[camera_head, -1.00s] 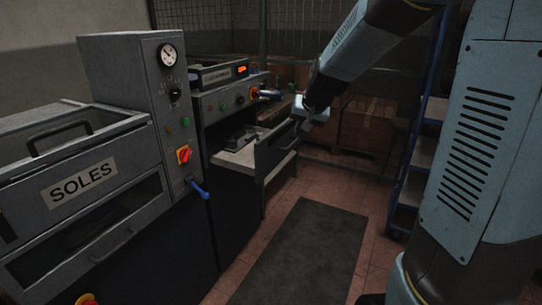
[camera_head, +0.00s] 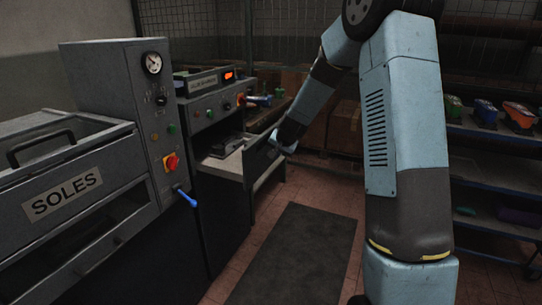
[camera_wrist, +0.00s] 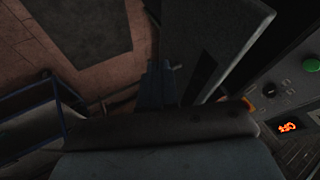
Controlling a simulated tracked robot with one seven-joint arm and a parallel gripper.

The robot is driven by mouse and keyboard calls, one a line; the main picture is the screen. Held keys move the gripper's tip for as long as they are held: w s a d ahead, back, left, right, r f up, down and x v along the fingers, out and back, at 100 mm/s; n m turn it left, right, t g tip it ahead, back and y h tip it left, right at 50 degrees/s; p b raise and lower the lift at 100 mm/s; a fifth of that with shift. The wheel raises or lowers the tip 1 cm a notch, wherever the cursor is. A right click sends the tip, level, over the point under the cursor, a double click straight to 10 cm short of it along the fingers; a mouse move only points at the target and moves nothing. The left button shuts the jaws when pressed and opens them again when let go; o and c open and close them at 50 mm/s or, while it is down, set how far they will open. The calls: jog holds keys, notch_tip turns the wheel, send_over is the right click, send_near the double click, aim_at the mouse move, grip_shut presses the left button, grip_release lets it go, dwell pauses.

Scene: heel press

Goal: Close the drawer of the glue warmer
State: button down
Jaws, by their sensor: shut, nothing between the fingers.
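The glue warmer (camera_head: 212,112) is a grey unit with a lit red display, right of the SOLES machine. Its drawer (camera_head: 223,165) stands open to the right, with a dark item on its pale inside surface. The drawer front (camera_head: 262,160) faces my arm. My gripper (camera_head: 284,146) is at the upper outer side of that front, shut and empty. I cannot tell whether it touches the front. In the wrist view, the bluish gripper (camera_wrist: 158,84) is beside a large dark panel (camera_wrist: 205,45), apparently the drawer; the fingertips are dim.
The SOLES machine (camera_head: 105,165) has a blue lever (camera_head: 186,198) sticking out. Cardboard boxes (camera_head: 345,128) stand behind, and a shelf rack (camera_head: 490,150) is at right. A dark mat (camera_head: 295,255) lies on clear floor.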

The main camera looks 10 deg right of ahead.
aim_at(258, 165)
jog(key=shift+w+a+f, duration=0.75)
jog(key=shift+w+f, duration=0.35)
jog(key=shift+w, duration=0.1)
jog(key=shift+w+a+f, duration=0.8)
jog(key=shift+w+f, duration=0.35)
jog(key=shift+w+a+f, duration=0.75)
jog(key=shift+w+f, duration=0.35)
jog(key=shift+w, duration=0.1)
jog(key=shift+a, duration=0.15)
jog(key=shift+w, duration=0.2)
